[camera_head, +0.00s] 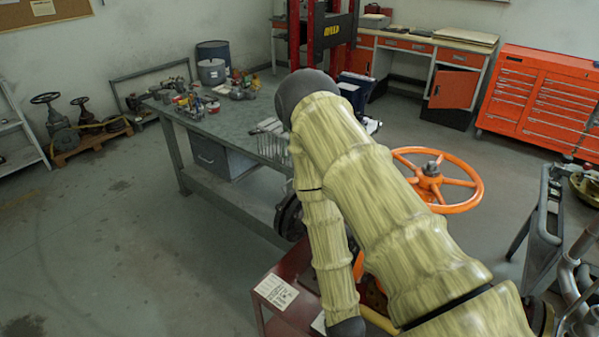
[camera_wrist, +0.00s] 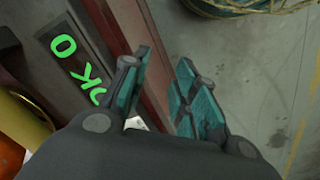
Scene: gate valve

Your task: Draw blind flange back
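The gate valve's orange handwheel (camera_head: 435,182) stands to the right of my sleeved arm in the head view. Orange parts of the valve show below it, largely hidden by my arm. A dark round part (camera_head: 289,217) shows left of my forearm; I cannot tell if it is the blind flange. My gripper (camera_wrist: 160,85) is in the wrist view, its two teal-padded fingers apart with no object clearly held. A dark surface with green painted marks (camera_wrist: 62,46) and a reddish edge (camera_wrist: 140,30) pass behind the fingers. My gripper is outside the head view.
A red stand (camera_head: 285,315) with a paper label is at the bottom. A grey workbench (camera_head: 228,118) with parts on it stands behind, left of my arm. A grey cart (camera_head: 540,215) is at right. Coiled hose-like material (camera_wrist: 240,8) shows at the wrist view's top.

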